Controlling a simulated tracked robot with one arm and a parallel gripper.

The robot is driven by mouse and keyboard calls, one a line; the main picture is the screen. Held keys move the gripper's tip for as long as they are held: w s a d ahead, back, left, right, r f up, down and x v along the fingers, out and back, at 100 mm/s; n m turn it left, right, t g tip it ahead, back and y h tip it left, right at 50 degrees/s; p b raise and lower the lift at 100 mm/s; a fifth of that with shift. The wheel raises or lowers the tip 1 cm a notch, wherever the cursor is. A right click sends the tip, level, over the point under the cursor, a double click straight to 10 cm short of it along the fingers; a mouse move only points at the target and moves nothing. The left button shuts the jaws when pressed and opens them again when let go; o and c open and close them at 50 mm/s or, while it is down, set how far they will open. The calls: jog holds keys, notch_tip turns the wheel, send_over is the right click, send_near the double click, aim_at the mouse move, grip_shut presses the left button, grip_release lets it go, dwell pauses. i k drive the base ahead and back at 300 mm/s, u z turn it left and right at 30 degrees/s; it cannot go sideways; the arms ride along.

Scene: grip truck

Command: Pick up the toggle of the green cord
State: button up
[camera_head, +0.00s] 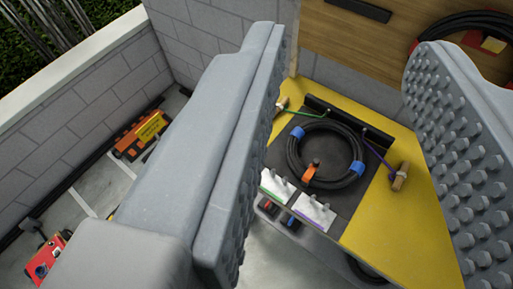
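The green cord (300,113) runs along the upper left of the yellow-edged panel. Its toggle (282,104), a small tan piece, sits at the cord's left end, close to the edge of my left finger in the picture. My gripper (345,165) is open and empty. Its two grey studded fingers stand wide apart in the foreground, with the panel visible between them. The toggle appears just right of the left finger, partly against its edge. I cannot tell the distance in depth.
A purple cord (378,158) ends in another tan toggle (399,177) at right. A coiled black cable (293,152) with blue and orange ties lies between the cords. White plates with pegs (312,211) stand in front. An orange case (141,135) lies by the block wall.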

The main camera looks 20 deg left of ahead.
aim_at(280, 106)
jog(key=u, duration=0.15)
jog(key=i, duration=1)
jog(key=z, duration=0.05)
